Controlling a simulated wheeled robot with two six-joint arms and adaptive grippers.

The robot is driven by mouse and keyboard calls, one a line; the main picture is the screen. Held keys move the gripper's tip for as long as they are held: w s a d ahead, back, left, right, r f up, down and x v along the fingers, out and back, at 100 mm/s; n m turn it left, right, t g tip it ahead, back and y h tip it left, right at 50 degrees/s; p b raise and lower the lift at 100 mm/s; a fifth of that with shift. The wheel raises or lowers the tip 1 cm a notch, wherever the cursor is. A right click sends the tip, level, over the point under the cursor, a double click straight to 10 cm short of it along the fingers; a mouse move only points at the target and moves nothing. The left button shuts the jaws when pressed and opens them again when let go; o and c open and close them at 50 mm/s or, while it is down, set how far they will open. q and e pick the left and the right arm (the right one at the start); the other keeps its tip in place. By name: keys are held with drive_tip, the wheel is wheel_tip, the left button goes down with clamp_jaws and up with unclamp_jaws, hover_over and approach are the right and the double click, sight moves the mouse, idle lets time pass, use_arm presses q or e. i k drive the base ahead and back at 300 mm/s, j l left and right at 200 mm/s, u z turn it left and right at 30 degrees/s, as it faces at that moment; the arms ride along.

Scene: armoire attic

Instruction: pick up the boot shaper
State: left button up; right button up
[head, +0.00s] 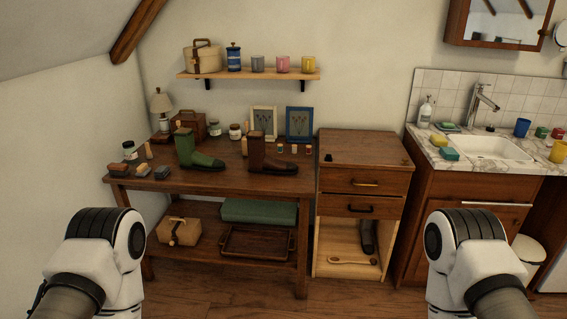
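I cannot tell for sure which thing is the boot shaper. A long pale wooden piece (352,261) with a rounded end lies on the floor of the open lower compartment of the wooden cabinet (365,155). A dark boot-shaped thing (368,238) stands behind it, against the compartment's right side. On the workbench (222,182) stand a green boot (190,151) and a brown boot (262,158), both toes to the right. A small pale piece shows at the green boot's top. Both my arms reach in from the bottom corners, but neither gripper shows.
Brushes (118,169), jars, a lamp (161,106) and picture frames (299,122) crowd the bench's back and left. A case (178,231), a tray (256,242) and a green box sit on its lower shelf. The sink counter (478,168) is right. The floor ahead is clear.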

sight(243, 141)
drive_tip(key=i+u, duration=0.15)
drive_tip(key=i, duration=0.2)
drive_tip(key=i+l+u, duration=0.15)
drive_tip(key=i, duration=0.2)
drive_tip(key=i+z, duration=0.1)
drive_tip(key=z, duration=0.3)
drive_tip(key=i+j+z, duration=0.1)
drive_tip(key=z, duration=0.3)
